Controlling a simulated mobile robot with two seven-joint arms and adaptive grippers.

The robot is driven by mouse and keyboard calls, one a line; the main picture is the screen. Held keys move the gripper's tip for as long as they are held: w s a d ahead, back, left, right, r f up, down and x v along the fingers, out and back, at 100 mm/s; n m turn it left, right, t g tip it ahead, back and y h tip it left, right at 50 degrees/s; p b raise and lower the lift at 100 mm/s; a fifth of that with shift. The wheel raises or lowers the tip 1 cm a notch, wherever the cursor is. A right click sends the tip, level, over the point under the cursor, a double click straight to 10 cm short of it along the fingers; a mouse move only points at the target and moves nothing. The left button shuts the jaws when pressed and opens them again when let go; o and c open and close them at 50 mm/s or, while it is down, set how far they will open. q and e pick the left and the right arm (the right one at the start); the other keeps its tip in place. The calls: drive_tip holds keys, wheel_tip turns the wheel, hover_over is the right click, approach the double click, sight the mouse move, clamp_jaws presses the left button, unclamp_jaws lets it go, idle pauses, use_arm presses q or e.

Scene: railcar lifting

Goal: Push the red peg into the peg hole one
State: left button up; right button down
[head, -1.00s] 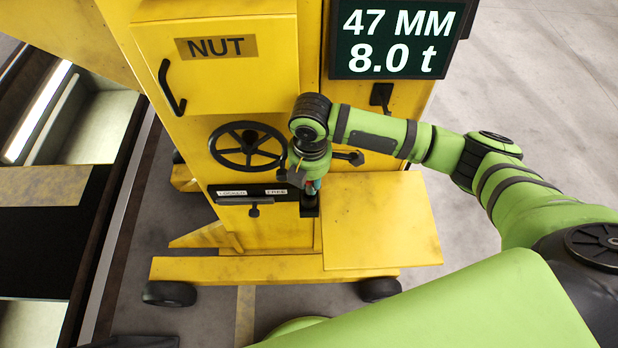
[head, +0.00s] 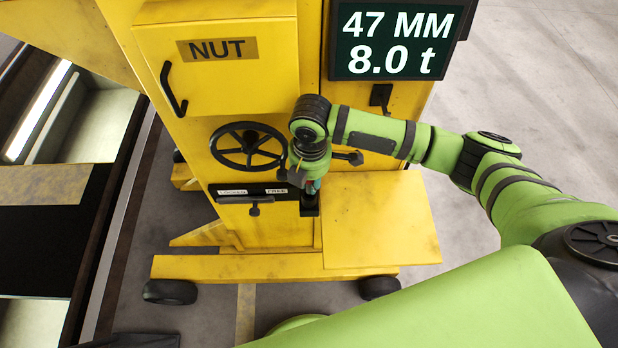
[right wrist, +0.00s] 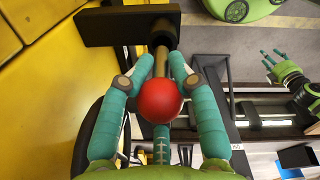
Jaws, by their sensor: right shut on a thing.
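The red peg shows in the right wrist view as a red ball knob (right wrist: 159,101) on a brass-coloured shaft (right wrist: 161,62). The shaft's far end meets a dark round socket (right wrist: 163,33) at the end of a black bar (right wrist: 105,25); how deep it sits is hidden. My right gripper (right wrist: 163,72) is shut on the peg, its teal fingers on both sides of knob and shaft. In the head view my right gripper (head: 311,187) points down at the black bracket (head: 310,208); the peg is hidden there. My left gripper (right wrist: 270,66) is open and empty, away to the right.
The yellow machine carries a handwheel (head: 248,146), a NUT door (head: 218,75) and a 47 MM, 8.0 t display (head: 398,38). LOCKED (head: 233,192) and FREE (head: 275,191) labels sit left of my right gripper. A yellow shelf (head: 385,225) lies at its right.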

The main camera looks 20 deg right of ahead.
sight(309, 188)
idle(0.4)
drive_tip(key=shift+p, duration=0.45)
drive_tip(key=shift+f+b, duration=0.8)
drive_tip(key=shift+f, duration=0.95)
drive_tip(key=c, duration=0.8)
unclamp_jaws()
drive_tip(key=shift+c, duration=0.2)
drive_tip(key=shift+r, duration=0.1)
drive_tip(key=r, duration=1.2)
drive_tip(key=shift+s, duration=0.2)
drive_tip(key=shift+f, duration=0.15)
